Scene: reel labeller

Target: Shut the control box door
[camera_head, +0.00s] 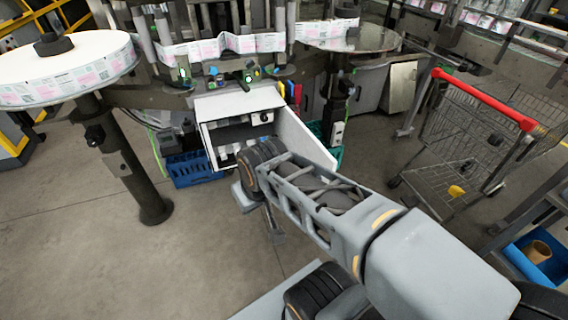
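The white control box (238,103) hangs under the labeller in the upper middle of the head view. Its front is open and shows several white parts inside. Its door (303,143) stands wide open, sticking out towards me from the box's right edge. My arm reaches up from the lower right and covers the door's lower part. My gripper (274,226) is below the box opening, on the left side of the door in the picture. Its fingers are small and partly hidden by my wrist, so I cannot tell whether it is open or whether it touches the door.
A blue crate (192,168) stands on the floor left of the box, and a green crate (338,157) is partly hidden behind the door. A dark post (127,165) carries the label reel (68,66) at left. A shopping cart (455,150) stands at right. The floor at lower left is clear.

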